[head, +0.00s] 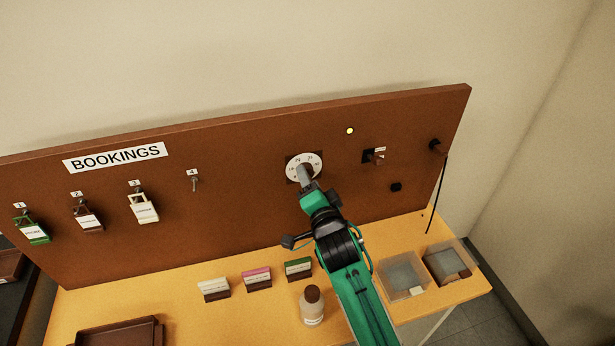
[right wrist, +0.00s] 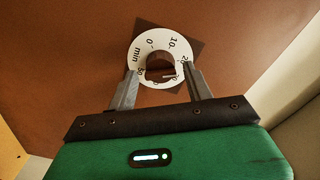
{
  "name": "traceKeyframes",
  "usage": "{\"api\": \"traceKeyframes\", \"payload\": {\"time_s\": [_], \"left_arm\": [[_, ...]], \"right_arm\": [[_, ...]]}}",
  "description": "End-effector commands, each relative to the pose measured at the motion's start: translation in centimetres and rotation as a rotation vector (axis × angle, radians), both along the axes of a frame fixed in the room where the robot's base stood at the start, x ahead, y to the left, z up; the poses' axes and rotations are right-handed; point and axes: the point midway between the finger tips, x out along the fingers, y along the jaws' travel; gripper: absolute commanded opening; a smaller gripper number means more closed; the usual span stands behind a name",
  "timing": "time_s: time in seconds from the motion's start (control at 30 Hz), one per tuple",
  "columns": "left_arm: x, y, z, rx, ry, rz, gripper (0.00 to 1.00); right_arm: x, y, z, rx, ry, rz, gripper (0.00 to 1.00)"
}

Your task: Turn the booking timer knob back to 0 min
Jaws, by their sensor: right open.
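The booking timer is a round white dial (head: 303,158) on a dark square plate on the brown board. In the right wrist view the dial (right wrist: 160,36) shows 0, 10, 20 and "min" around a brown knob (right wrist: 159,62). A pale line shows on the lower right of the knob; the number it points to cannot be read. My right gripper (head: 305,180) is in front of the dial and hides its lower part and the knob in the head view. In the right wrist view its fingers (right wrist: 160,72) are open, one on each side of the knob; contact cannot be told. My left gripper is not in view.
A yellow lamp (head: 350,131), a switch (head: 373,157) and a peg with a hanging cord (head: 437,148) are right of the dial. Tags hang at left; hook 4 (head: 195,183) is empty. Below are a bottle (head: 312,308), small card blocks (head: 257,280) and clear bins (head: 402,275).

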Motion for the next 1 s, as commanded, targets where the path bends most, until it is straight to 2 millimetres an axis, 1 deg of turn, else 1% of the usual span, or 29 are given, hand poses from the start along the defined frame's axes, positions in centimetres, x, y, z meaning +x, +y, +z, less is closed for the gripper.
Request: {"api": "traceKeyframes", "payload": {"time_s": [0.17, 0.77, 0.87, 0.9, 1.0], "left_arm": [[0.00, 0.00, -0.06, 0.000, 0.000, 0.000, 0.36], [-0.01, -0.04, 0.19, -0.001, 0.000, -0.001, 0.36], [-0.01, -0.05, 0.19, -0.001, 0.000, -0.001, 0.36], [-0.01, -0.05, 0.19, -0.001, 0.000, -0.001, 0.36], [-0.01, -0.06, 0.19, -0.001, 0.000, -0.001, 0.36]], "right_arm": [[0.40, 0.13, 0.07, 0.001, -0.001, 0.000, 0.52], [0.39, 0.07, 0.02, 0.000, -0.001, 0.000, 0.52], [0.39, 0.07, 0.02, 0.000, -0.001, 0.000, 0.34], [0.38, 0.07, 0.02, 0.000, -0.001, 0.000, 0.26], [0.38, 0.07, 0.02, 0.000, 0.000, -0.001, 0.08]]}}
